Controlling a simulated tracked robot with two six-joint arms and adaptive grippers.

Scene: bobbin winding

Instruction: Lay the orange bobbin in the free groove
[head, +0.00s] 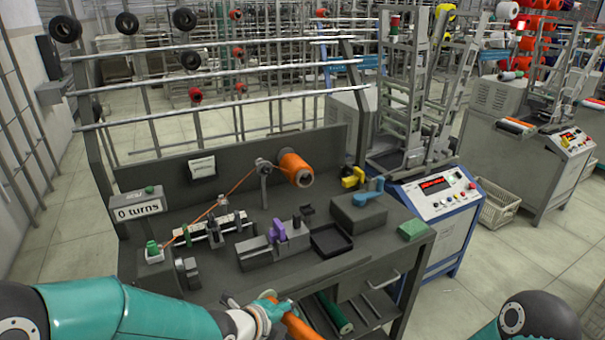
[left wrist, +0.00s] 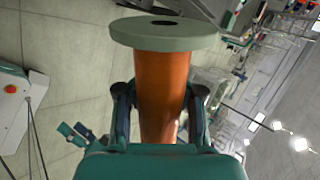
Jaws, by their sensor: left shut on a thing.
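My left gripper (head: 268,310) is shut on the orange bobbin (head: 300,328) at the bottom of the head view, in front of the bench's front edge. In the left wrist view the orange bobbin (left wrist: 162,85) stands between the two fingers, with its grey-green flange (left wrist: 155,34) beyond the fingertips. Below the bench top, a green bobbin (head: 334,313) lies in a low holder beside the orange one. Dark space shows to the right of the green bobbin, but I cannot clearly make out a free groove. My right gripper is out of view.
The winding bench (head: 215,290) carries an orange thread spool (head: 296,168), a purple part (head: 278,229), a black tray (head: 331,241) and a blue-handled block (head: 358,212). A blue-and-white control box (head: 437,195) stands to the right. The floor in front right is clear.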

